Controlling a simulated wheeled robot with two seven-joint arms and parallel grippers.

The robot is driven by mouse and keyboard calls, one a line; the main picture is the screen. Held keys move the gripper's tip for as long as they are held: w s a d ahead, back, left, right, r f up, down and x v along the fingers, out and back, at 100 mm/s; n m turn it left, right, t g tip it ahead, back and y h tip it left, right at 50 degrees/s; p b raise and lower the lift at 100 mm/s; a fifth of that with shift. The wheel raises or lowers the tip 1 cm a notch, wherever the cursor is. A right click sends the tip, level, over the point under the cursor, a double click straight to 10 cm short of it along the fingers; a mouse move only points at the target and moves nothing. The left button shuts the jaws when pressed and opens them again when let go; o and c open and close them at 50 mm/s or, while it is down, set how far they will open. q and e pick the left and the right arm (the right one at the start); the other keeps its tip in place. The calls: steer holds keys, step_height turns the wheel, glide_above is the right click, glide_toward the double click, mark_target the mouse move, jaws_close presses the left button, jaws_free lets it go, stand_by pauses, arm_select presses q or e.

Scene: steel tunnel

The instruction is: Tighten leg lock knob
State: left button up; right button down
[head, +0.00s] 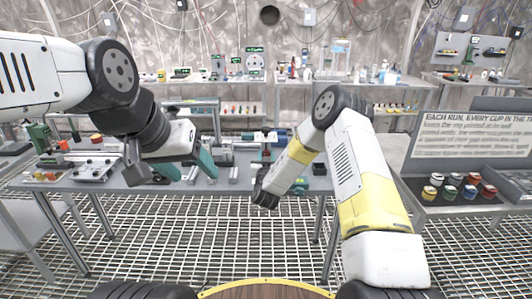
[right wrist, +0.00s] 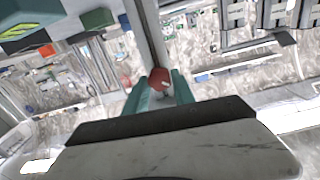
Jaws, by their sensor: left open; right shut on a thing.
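The leg lock knob (right wrist: 158,76) is a round red knob beside a grey metal table leg (right wrist: 149,32) in the right wrist view. The teal fingers of my right gripper (right wrist: 158,90) are on either side of it, shut on it. In the head view my right gripper (head: 266,194) points down at the front edge of the workbench (head: 230,183); its fingers and the knob are hidden there. My left gripper (head: 188,172) is open and empty, with teal fingers spread above the left half of the bench.
The bench holds a grey fixture plate (head: 92,170), a green device (head: 40,137) and several small parts. A side table at right carries several colored cups (head: 458,190) and a sign (head: 475,135). The grated floor (head: 180,240) in front of the bench is clear.

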steer(key=m, duration=0.7)
steer(key=shift+d, duration=0.15)
steer(key=m, duration=0.7)
steer(key=shift+f+m, duration=0.2)
steer(key=shift+m, duration=0.1)
steer(key=m, duration=0.3)
steer(key=shift+d+m, duration=0.1)
steer(key=shift+m, duration=0.3)
steer(key=m, duration=0.9)
steer(key=shift+f+m, duration=0.2)
steer(key=shift+m, duration=0.2)
steer(key=c, duration=1)
jaws_free()
steer(key=shift+c, duration=0.2)
